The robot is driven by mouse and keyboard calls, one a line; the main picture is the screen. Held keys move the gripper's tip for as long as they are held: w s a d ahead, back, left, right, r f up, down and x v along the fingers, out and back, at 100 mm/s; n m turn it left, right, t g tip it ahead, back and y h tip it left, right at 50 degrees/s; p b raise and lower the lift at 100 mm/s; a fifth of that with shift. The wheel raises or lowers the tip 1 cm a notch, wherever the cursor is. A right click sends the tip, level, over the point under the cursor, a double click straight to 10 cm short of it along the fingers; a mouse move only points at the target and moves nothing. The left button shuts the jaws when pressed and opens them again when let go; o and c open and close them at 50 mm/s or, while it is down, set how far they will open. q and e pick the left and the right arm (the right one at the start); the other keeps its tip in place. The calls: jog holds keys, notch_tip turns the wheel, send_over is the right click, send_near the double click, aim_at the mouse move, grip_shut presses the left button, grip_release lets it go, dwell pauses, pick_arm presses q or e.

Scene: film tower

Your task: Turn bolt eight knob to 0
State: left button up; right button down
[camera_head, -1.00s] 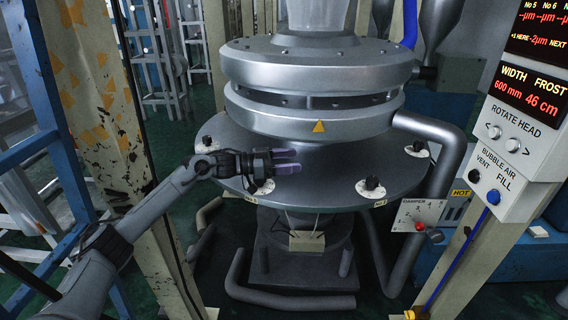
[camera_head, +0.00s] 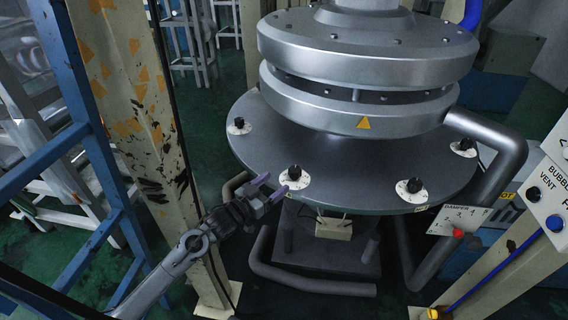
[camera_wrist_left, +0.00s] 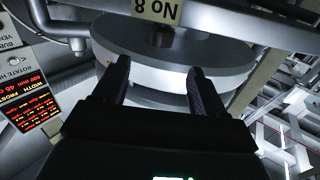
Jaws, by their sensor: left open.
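A black knob (camera_head: 294,173) on a white dial plate sits on the grey round flange (camera_head: 340,165), close to the flange's front left edge. My left gripper (camera_head: 271,186) is open and empty just left of this knob, apart from it as far as I can tell. In the left wrist view, the gripper's two dark fingers (camera_wrist_left: 160,66) stand apart. An upside-down plate reading "No 8" (camera_wrist_left: 158,10) shows beyond them at the top. The knob's pointer and dial marks are too small to read. My right gripper is not in view.
Similar knobs sit on the flange at the far left (camera_head: 238,124), front right (camera_head: 411,187) and far right (camera_head: 464,147). A yellow post (camera_head: 135,120) stands left of my arm. A damper panel (camera_head: 459,220) and a bent pipe (camera_head: 500,160) are at the right.

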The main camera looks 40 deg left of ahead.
aim_at(291, 173)
pick_arm(q)
jog(key=w+b, duration=0.1)
jog(key=w, duration=0.6)
jog(key=w+b, duration=0.1)
jog(key=w, duration=0.2)
jog(key=shift+w+d+f+b, duration=0.2)
jog(key=shift+w+f+b, duration=0.05)
jog(key=shift+b, duration=0.05)
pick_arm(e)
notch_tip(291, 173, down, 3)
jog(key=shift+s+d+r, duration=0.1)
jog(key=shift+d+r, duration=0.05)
